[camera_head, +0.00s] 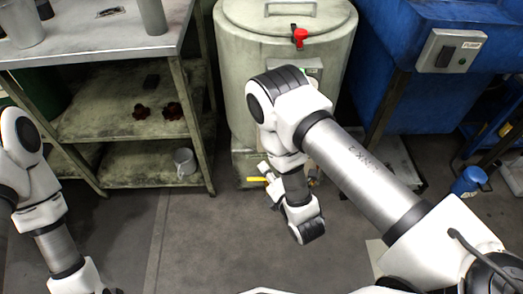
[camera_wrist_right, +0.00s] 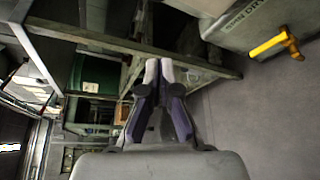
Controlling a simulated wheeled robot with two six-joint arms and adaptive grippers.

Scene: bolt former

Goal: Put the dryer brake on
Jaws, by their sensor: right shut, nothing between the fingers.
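The dryer (camera_head: 255,45) is a pale green, worn drum with a lid, at the top centre of the head view. My right gripper (camera_head: 264,168) is low in front of the dryer, partly hidden by my own arm. In the wrist view its fingers (camera_wrist_right: 158,78) are together and hold nothing. It is well below the red lever and apart from it. My left arm is at the left edge; its gripper does not show.
A yellow handle (camera_head: 257,180) is low on the dryer, close to my right gripper; it shows in the wrist view (camera_wrist_right: 275,45). A metal shelf unit (camera_head: 130,120) stands left. A blue machine (camera_head: 440,90) with a switch box (camera_head: 450,51) is right. The floor (camera_head: 215,240) in front is clear.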

